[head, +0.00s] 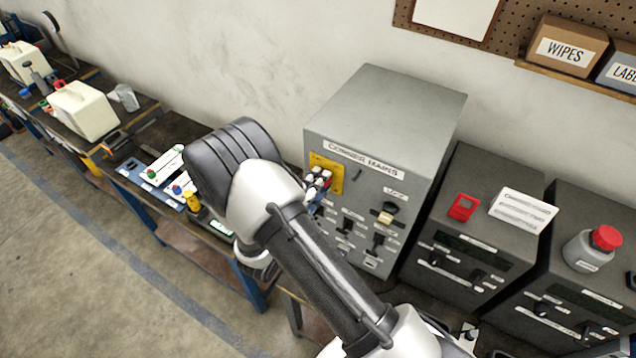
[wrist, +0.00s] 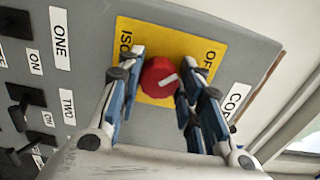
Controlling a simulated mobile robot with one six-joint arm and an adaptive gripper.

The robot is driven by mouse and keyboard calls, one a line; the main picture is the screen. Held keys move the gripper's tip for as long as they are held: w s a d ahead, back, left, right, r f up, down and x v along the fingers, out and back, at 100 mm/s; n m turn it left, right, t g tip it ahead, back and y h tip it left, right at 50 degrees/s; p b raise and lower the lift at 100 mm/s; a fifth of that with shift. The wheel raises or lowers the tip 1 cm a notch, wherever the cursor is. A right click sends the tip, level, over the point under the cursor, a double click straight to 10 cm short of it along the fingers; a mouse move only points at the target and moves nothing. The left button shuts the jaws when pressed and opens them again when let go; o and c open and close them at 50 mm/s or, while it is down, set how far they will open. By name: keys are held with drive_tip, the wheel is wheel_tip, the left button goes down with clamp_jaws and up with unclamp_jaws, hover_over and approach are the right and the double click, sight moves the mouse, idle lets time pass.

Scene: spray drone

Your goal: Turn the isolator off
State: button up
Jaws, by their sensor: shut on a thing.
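The isolator is a round red knob (wrist: 158,84) with a white pointer mark, on a yellow plate (wrist: 155,35) in the wrist view. Part of the plate's lettering, "ISO" and "OF", shows; my fingers hide the rest. The white mark slants across the knob's right part. My gripper (wrist: 158,75) has one blue-and-grey finger on each side of the knob and is shut on it. In the head view, my gripper (head: 318,187) is against the yellow plate (head: 334,168) on the grey mains cabinet (head: 400,100), and the knob is mostly hidden.
Below the plate are black switches (head: 378,242) and a switch with a beige part (head: 385,216). Dark grey cabinets (head: 480,190) stand to the right, one bearing a bottle with a red cap (head: 605,238). A bench with cards and a jug (head: 80,110) extends left.

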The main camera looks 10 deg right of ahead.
drive_tip(key=o, duration=1.1)
drive_tip(key=shift+c, duration=0.2)
drive_tip(key=shift+s+a, duration=0.1)
drive_tip(key=v, duration=1.2)
